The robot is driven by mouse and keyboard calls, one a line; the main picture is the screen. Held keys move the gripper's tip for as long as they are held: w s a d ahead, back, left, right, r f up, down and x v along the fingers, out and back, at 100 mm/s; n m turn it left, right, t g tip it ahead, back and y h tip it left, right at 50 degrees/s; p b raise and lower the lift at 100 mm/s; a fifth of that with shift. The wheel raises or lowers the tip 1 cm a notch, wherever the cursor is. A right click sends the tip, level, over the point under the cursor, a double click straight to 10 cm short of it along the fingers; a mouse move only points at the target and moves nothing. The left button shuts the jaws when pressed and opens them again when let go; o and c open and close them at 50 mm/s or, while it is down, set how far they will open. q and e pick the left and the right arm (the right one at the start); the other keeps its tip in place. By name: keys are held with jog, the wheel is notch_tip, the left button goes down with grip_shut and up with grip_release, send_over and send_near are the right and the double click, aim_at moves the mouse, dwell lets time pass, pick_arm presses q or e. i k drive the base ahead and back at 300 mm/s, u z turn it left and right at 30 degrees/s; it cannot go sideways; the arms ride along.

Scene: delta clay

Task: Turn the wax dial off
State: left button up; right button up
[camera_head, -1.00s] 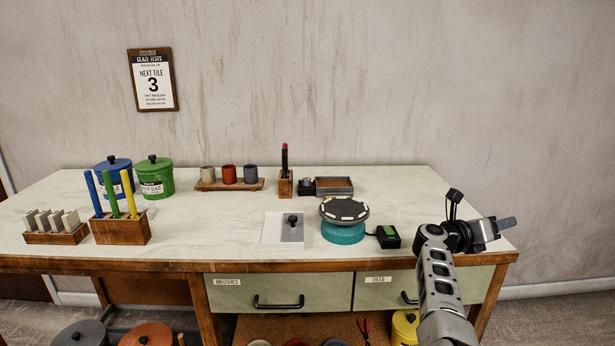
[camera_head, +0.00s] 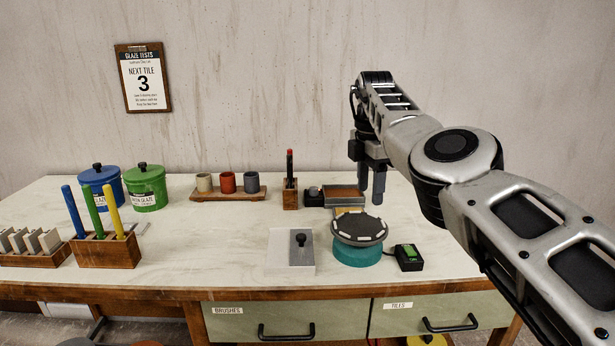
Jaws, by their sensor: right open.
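A small dark box with a knob (camera_head: 314,193), which appears to be the wax dial, sits at the back of the table. It adjoins a shallow grey-rimmed tray (camera_head: 360,207) with brown contents, likely the wax pan. The dial's setting is too small to read. My right gripper (camera_head: 370,195) points down just right of the tray, its two fingers apart with nothing between them. The dial is to the left of the gripper, across the tray. My left gripper is not in view.
A brush stand (camera_head: 290,195) with a tall red-tipped tool stands just left of the dial. A banding wheel (camera_head: 358,230), a green-switch box (camera_head: 408,257) and a white board with a black knob (camera_head: 291,252) are in front. Cups stand on a wooden board (camera_head: 228,194).

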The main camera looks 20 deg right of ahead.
aim_at(313, 190)
jog(key=i, duration=1.1)
